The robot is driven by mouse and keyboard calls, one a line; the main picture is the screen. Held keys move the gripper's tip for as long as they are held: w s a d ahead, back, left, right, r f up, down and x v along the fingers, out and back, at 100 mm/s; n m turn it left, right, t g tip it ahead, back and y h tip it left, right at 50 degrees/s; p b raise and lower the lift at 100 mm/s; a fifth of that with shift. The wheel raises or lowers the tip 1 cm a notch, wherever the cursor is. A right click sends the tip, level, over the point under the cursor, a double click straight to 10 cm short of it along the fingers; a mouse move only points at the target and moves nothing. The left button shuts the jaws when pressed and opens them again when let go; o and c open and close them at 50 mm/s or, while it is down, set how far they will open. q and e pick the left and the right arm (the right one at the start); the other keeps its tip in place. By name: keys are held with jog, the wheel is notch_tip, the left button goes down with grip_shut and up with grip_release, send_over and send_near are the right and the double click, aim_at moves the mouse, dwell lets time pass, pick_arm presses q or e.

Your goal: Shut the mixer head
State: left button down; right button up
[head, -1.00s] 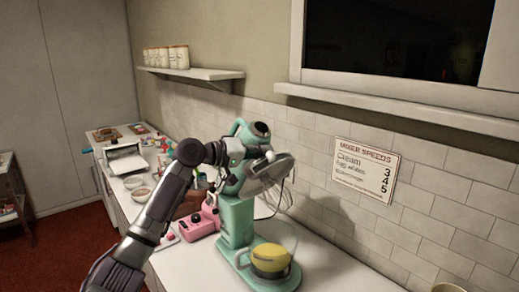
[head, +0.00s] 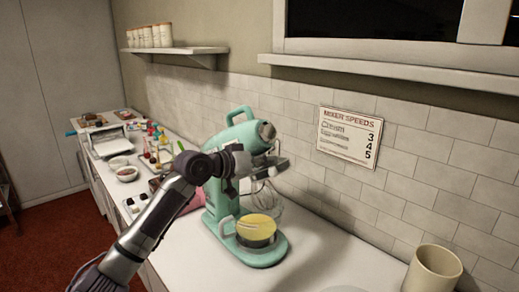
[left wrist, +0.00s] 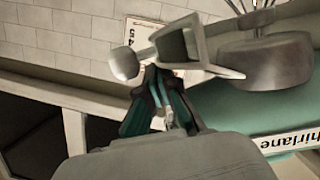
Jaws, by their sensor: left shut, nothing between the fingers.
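The mint-green stand mixer (head: 228,146) stands on the counter in the head view. Its head slopes up toward the silver nose, so the nose looks raised. A wire whisk (head: 264,203) hangs under it, above a bowl (head: 257,232) with yellow contents. My left gripper (head: 276,166) is shut and empty, beside the front underside of the head and partly covering it. I cannot tell whether it touches. In the left wrist view the shut fingers (left wrist: 172,62) lie close to the mixer's grey round hub (left wrist: 268,60) and its teal labelled side. My right gripper is not visible.
A beige canister (head: 433,272) stands at the front right. A pink object (head: 190,203) is partly hidden behind my left arm. Bowls and small jars (head: 152,150) crowd the counter farther left.

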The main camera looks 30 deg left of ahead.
pick_arm(q)
notch_tip(320, 180, down, 16)
jog(key=d+m+y+b, duration=0.1)
jog(key=d+m+b, duration=0.1)
jog(key=m+b, duration=0.2)
jog(key=shift+s+r+m+y+b, duration=0.2)
jog(key=shift+s+m+y+b, duration=0.25)
jog(key=shift+b, duration=0.6)
